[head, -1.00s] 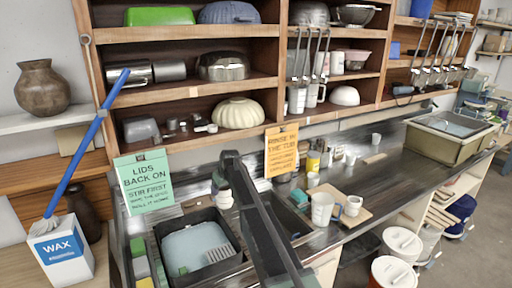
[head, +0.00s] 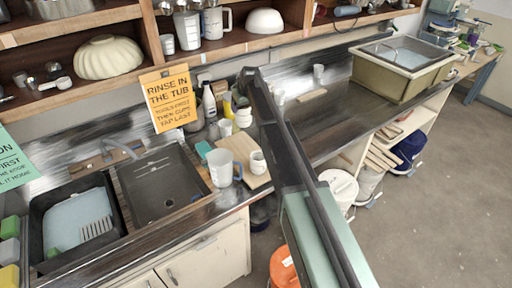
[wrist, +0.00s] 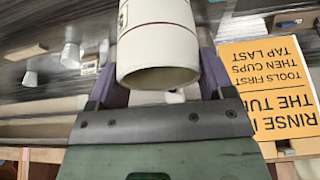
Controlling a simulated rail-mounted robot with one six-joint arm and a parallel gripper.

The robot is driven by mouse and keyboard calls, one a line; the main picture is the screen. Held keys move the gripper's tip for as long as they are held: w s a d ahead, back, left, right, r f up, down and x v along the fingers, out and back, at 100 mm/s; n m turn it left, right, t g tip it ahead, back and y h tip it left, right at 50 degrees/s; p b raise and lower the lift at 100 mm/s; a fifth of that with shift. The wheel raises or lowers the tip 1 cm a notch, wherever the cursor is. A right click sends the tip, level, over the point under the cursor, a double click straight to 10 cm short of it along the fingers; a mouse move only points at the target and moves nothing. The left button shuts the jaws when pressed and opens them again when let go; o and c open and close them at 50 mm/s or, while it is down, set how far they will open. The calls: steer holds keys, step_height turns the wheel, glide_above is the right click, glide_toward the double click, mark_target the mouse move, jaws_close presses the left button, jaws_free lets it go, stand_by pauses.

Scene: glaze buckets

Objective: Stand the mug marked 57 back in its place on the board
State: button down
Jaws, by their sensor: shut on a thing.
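In the wrist view my gripper (wrist: 158,78) is shut on a white mug (wrist: 158,48) with a thin red-brown line near its rim. A dark mark shows at the picture's top edge, too cut off to read. In the head view my arm hides the gripper and the held mug. A pale wooden board (head: 258,181) lies on the counter, with a small white cup (head: 257,163) and a large white jug (head: 221,166) on or beside it. A smaller board (head: 312,94) lies farther along the counter, near two small cups (head: 318,72) (head: 279,97).
An orange rinse sign (head: 168,97) hangs at the shelf edge and shows upside down in the wrist view (wrist: 270,85). A sink (head: 165,185) and a black tub (head: 45,235) are at left. A beige tub (head: 405,78) stands far right. Counter before it is clear.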

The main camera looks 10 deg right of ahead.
steer(key=f+b, duration=1.2)
steer(key=f, duration=0.1)
steer(key=f+b, duration=0.6)
steer(key=shift+a+f, duration=0.25)
steer(key=shift+f, duration=0.1)
steer(key=shift+s+r, duration=0.1)
steer(key=shift+r, duration=0.3)
steer(key=shift+f, duration=0.15)
jaws_free()
